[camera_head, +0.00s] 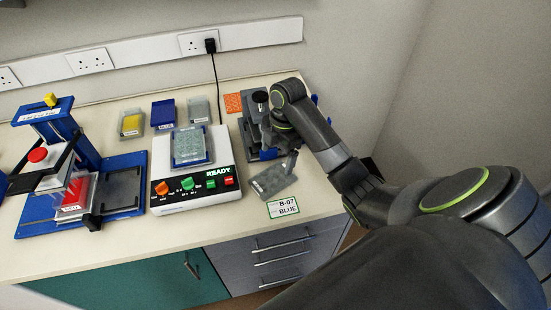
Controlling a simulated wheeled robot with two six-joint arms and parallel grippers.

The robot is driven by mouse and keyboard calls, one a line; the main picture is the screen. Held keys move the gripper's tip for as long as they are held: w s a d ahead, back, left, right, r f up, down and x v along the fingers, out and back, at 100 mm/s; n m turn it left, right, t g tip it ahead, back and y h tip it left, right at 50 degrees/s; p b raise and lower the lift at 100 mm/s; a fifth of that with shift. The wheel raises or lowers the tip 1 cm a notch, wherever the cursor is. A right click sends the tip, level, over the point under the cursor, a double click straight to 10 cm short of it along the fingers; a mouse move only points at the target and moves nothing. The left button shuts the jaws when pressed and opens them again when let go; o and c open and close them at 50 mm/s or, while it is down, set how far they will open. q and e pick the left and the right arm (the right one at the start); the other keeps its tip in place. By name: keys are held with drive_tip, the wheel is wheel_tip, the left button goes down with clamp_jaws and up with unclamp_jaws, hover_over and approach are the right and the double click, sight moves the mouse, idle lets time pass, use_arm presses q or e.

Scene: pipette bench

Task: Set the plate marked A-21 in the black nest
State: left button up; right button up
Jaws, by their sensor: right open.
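The black nest (122,188) appears as a dark, empty rectangular recess on the blue base of the press stand at the left. A grey plate (270,182) lies at an angle on the bench, just below my right gripper. I cannot read a mark A-21 on any plate. A clear plate (190,145) sits in a blue holder on the white device. My right gripper (279,147) is open, reaching down at the far edge of the grey plate; its fingertips are small and partly hidden. My left gripper is not in view.
The white READY device (217,187) stands mid-bench, its cord running up to the socket strip. The press stand (62,130) holds a red tray (75,197). Yellow, blue and grey boxes stand behind. A B-07 BLUE card (284,207) lies at the front. A dark rack stands behind my right gripper.

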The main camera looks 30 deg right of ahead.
drive_tip(key=r+p, duration=0.1)
drive_tip(key=r, duration=0.1)
drive_tip(key=r+p, duration=0.1)
drive_tip(key=r, duration=0.1)
drive_tip(key=shift+d+p, duration=0.3)
drive_tip(key=shift+p, duration=0.05)
drive_tip(key=shift+c, duration=0.4)
drive_tip(key=d+r+y+b, duration=0.2)
drive_tip(key=d+r+b, duration=0.1)
drive_tip(key=b, duration=0.9)
approach(267, 184)
drive_tip(key=shift+w+d+f+y, duration=0.35)
drive_tip(key=shift+w+d+y, duration=0.05)
drive_tip(key=shift+d, duration=0.15)
drive_tip(key=shift+a+f+p, duration=0.25)
drive_tip(key=shift+a+p, duration=0.05)
drive_tip(key=shift+p, duration=0.25)
drive_tip(key=shift+a+f, duration=0.2)
drive_tip(key=shift+f, duration=0.35)
drive_tip(key=p+x, duration=0.2)
drive_tip(key=x, duration=0.2)
drive_tip(key=shift+s+d+f, duration=0.1)
drive_tip(key=shift+s+f, duration=0.05)
drive_tip(key=shift+f, duration=0.55)
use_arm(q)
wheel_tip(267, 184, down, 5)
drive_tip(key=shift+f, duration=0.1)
use_arm(e)
drive_tip(key=c, duration=0.7)
